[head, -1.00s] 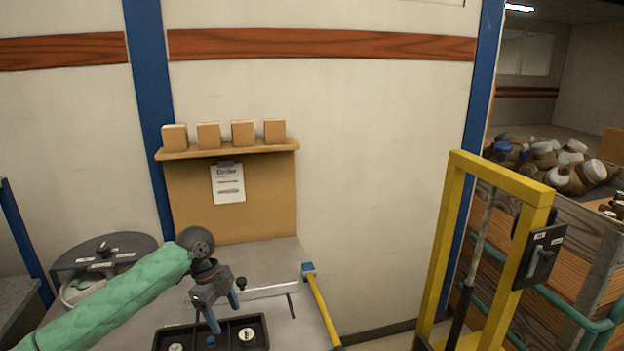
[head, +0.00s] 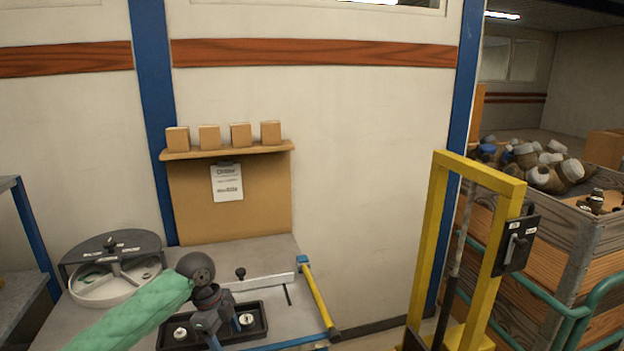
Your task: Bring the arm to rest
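My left arm, in a green sleeve, comes in from the lower left of the head view. My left gripper (head: 212,335) hangs above the front of the grey bench (head: 262,263), in front of a black tray (head: 258,312). Its fingers are largely hidden or foreshortened, so I cannot tell whether they are open or shut. Round pale parts lie in the tray on both sides of the gripper. My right gripper is not in view.
A round grey device (head: 112,268) stands on the bench at left. A yellow-handled tool (head: 317,296) lies along the bench's right side. A yellow frame (head: 428,250) stands right of it, before a wooden crate (head: 535,270) of bottle-like parts. A shelf (head: 228,152) holds cardboard boxes.

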